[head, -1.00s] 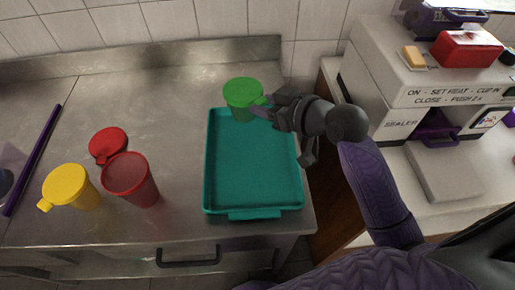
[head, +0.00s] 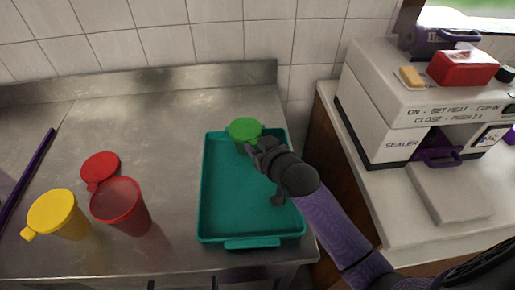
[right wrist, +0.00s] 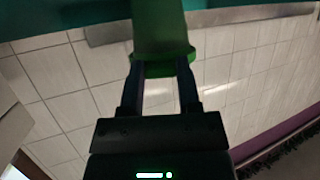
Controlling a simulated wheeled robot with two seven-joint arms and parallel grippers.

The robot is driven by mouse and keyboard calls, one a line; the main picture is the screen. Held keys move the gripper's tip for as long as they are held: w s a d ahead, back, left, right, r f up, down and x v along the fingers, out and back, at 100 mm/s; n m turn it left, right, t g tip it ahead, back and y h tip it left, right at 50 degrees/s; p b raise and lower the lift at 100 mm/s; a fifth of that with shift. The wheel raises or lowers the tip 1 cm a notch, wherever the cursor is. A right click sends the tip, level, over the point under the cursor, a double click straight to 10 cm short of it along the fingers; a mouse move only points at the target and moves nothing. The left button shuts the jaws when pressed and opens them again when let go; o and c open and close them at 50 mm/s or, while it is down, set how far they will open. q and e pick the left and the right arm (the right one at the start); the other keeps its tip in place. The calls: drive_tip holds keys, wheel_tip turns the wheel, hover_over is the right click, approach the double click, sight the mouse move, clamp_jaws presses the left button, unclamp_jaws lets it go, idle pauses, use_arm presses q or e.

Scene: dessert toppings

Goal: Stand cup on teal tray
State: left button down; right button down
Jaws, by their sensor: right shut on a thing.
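A green cup with a green lid (head: 244,131) is upright at the far end of the teal tray (head: 222,239), over its inside. I cannot tell whether its base touches the tray. My right gripper (head: 254,148) reaches in from the right and is shut on the green cup. In the right wrist view the green cup (right wrist: 160,28) shows between the fingers of my right gripper (right wrist: 162,72). The rest of the tray is empty. My left gripper is not in view.
A red cup (head: 121,207), a red lid (head: 101,168) and a yellow lidded cup (head: 57,214) stand left of the tray. A purple rod (head: 27,172) lies far left. A sealer machine (head: 405,120) is on the right counter. Bare steel lies between tray and cups.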

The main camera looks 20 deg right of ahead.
drive_tip(key=c, duration=0.6)
unclamp_jaws()
drive_tip(key=shift+c, duration=0.2)
drive_tip(key=o, duration=0.3)
drive_tip(key=shift+o, duration=0.2)
drive_tip(key=shift+s+r, duration=0.25)
drive_tip(key=shift+s, duration=0.05)
drive_tip(key=p+v, duration=0.3)
drive_tip(key=v, duration=0.8)
drive_tip(key=shift+s+p, duration=0.2)
drive_tip(key=shift+p, duration=0.15)
drive_tip(key=shift+d, duration=0.1)
